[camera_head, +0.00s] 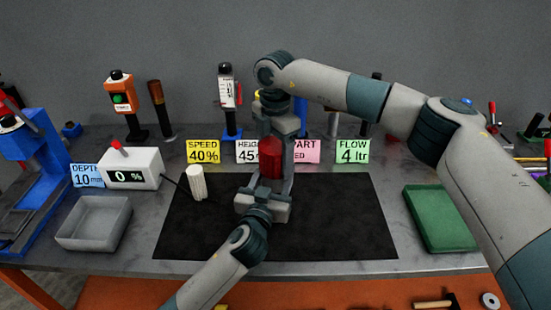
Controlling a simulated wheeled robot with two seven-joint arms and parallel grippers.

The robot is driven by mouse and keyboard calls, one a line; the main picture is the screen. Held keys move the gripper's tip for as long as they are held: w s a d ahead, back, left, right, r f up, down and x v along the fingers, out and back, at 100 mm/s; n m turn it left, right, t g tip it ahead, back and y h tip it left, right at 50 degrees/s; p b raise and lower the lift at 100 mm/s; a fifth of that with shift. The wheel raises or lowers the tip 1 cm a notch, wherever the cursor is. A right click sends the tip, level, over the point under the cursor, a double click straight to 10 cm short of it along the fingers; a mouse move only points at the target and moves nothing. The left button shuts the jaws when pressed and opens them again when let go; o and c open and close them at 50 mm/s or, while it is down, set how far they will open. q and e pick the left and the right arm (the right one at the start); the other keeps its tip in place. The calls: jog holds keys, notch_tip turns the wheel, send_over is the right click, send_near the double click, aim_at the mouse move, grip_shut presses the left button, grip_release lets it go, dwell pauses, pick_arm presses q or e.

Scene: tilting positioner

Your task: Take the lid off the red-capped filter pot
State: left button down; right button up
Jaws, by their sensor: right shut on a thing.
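The red cap (270,158) of the filter pot shows as a red upright cylinder above the middle of the dark mat. My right gripper (274,142) points down from above and is shut on the red cap. My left gripper (264,190) reaches in from the front, low at the pot, just below the red part. Its fingers and the pot's body are hidden behind its own housing, so I cannot tell whether it is open or shut. I cannot tell whether the cap is apart from the pot.
A white ribbed cylinder (197,183) stands on the black mat (330,225), left of the grippers. A grey tray (94,223) lies at left and a green tray (440,218) at right. Label cards (203,152) and upright tools line the back. The mat's right half is clear.

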jog(key=n, duration=2)
jog(key=shift+n, duration=0.3)
jog(key=n, duration=0.5)
jog(key=shift+r+n, duration=0.1)
jog(key=shift+n, duration=0.3)
jog(key=n, duration=1.5)
jog(key=shift+n, duration=0.4)
jog(key=n, duration=0.4)
jog(key=shift+n, duration=0.3)
jog(key=shift+d, duration=0.1)
